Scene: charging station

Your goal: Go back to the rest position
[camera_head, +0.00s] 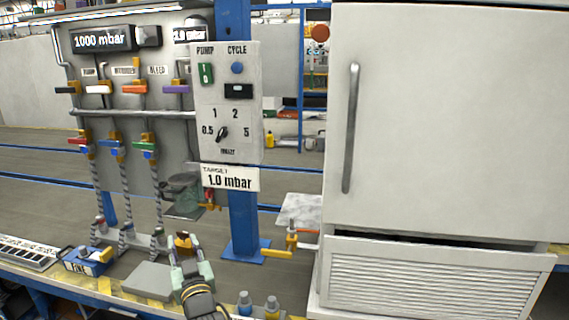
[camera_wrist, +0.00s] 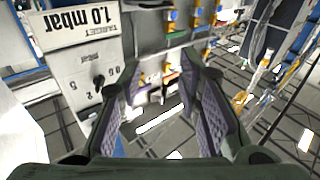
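My gripper (camera_head: 190,262) is low in the head view, left of the blue post and above the bench's front part. In the wrist view my gripper (camera_wrist: 160,72) has its two purple-padded fingers spread apart, with nothing seen held between them. A small yellow-brown part (camera_head: 183,243) shows right at the fingertips in the head view; I cannot tell whether it touches them. The control panel (camera_head: 228,140) with its knob and the "1.0 mbar" target sign (camera_head: 230,178) stands upright behind my gripper, apart from it.
Several colored valves on a pipe board (camera_head: 125,125) stand at the left. A blue box marked "FINE" (camera_head: 88,262) and a grey plate (camera_head: 148,280) lie near the gripper. The blue post (camera_head: 243,215) and white cabinet (camera_head: 440,120) stand to the right. Small bottles (camera_head: 258,305) stand in front.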

